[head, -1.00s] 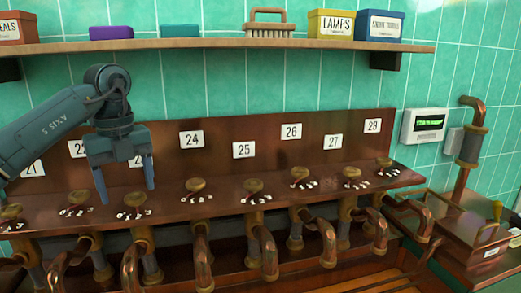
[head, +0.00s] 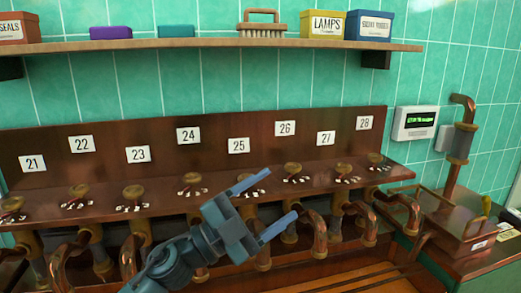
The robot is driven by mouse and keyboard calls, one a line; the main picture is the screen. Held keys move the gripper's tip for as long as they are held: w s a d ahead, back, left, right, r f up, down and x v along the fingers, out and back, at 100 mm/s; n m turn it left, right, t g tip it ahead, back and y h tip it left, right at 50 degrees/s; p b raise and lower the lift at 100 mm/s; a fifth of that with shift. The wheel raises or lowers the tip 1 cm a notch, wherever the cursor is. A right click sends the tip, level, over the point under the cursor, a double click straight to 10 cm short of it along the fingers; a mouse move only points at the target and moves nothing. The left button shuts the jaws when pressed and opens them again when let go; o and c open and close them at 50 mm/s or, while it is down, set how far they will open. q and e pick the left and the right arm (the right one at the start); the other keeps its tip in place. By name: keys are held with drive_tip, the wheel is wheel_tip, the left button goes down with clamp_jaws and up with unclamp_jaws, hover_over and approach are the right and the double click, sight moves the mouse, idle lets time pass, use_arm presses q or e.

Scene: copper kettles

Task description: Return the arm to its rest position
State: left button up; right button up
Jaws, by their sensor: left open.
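My left gripper (head: 281,195) is open and empty. Its blue-grey fingers point up and to the right, with a wide gap between them. My left arm (head: 175,262) comes up from the bottom edge of the view. The gripper shows in front of the wooden ledge (head: 215,192) and hides part of it, below plates 24 and 25 (head: 238,146). I cannot tell whether it touches anything. My right gripper is not in view.
Brass knobs (head: 133,192) line the ledge under numbered plates, with copper pipes (head: 318,235) below. A shelf (head: 215,43) holding boxes and a brush (head: 262,24) runs above. A display box (head: 415,122) and a copper pipe (head: 462,140) stand right. Slatted wood (head: 345,278) lies below.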

use_arm(q)
drive_tip(key=s+a+f+n+t+y, duration=0.3)
drive_tip(key=a+f+n+t+y, duration=0.3)
drive_tip(key=a+f+n+y, duration=1.3)
drive_tip(key=s+a+f+n+g+y, duration=0.1)
drive_tip(key=s+a+f+n+g, duration=0.1)
drive_tip(key=s+f+g, duration=0.7)
drive_tip(key=s+a+f+n+g, duration=0.1)
drive_tip(key=s+f+n+g, duration=0.3)
drive_tip(key=s, duration=0.9)
drive_tip(key=w+d+f+m+t+h, duration=0.2)
drive_tip(key=w+d+f+t, duration=0.3)
drive_tip(key=f+t, duration=0.3)
drive_tip(key=shift+d+f+m+h, duration=0.3)
drive_tip(key=shift+d+f+m, duration=0.05)
drive_tip(key=shift+d+m, duration=0.1)
drive_tip(key=shift+d, duration=0.1)
